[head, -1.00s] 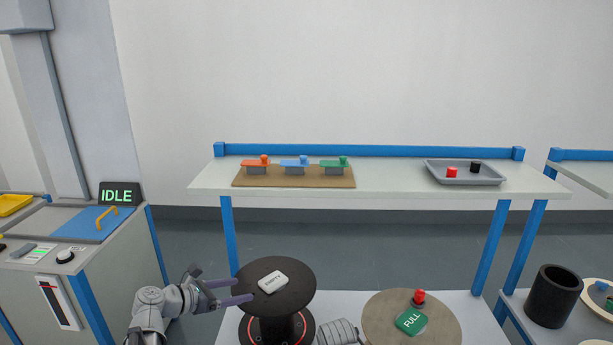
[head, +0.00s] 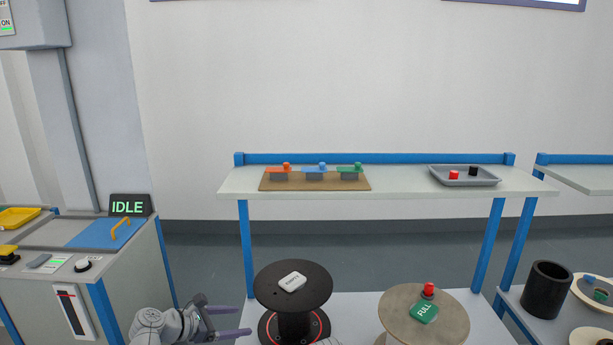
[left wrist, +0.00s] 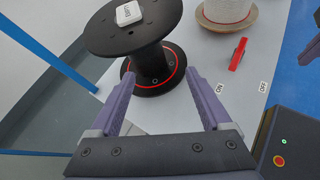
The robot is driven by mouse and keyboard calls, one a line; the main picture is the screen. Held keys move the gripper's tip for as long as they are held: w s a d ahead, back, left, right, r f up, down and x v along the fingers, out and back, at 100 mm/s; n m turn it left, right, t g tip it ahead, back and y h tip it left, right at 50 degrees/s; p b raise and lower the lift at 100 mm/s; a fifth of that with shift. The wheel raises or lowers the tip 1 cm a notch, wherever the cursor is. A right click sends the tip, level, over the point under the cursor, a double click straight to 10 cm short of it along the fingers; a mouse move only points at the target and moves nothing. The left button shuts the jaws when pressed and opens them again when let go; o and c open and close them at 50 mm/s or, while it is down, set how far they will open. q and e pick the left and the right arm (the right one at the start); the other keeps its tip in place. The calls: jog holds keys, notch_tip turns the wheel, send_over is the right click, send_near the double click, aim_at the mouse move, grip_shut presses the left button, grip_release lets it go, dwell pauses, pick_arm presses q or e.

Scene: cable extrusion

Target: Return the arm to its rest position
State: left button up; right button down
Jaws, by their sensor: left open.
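My left gripper (head: 243,320) is in the lower left of the head view, its two purple fingers spread and pointing right toward the black reel (head: 290,284). Its fingertips sit beside and lower than the reel's top flange, with a gap in the picture. In the left wrist view the left gripper (left wrist: 160,78) is open with nothing between its fingers; the black reel (left wrist: 152,62) stands beyond them. What looks like a purple finger of my right gripper (left wrist: 311,48) shows at the right edge of that view; its opening is hidden.
A white tag (head: 291,282) lies on the black reel. A tan reel (head: 398,312) with a green FULL tag (head: 424,313) stands to the right. A machine with an IDLE display (head: 128,205) is at left. A shelf (head: 400,185) spans behind; a black cylinder (head: 547,290) is at right.

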pick_arm(q)
jog(key=s+d+f+m+g+y, duration=0.5)
jog(key=s+m, duration=0.4)
jog(key=m, duration=0.4)
jog(key=s+d+f+m+g+y, duration=0.3)
jog(key=s+d+f+m+y, duration=0.3)
jog(key=s+m, duration=0.6)
notch_tip(320, 180, up, 12)
jog(key=w+d+m+p, duration=0.1)
jog(key=w+m+p, duration=0.1)
jog(key=p, duration=1)
jog(key=shift+m, duration=0.4)
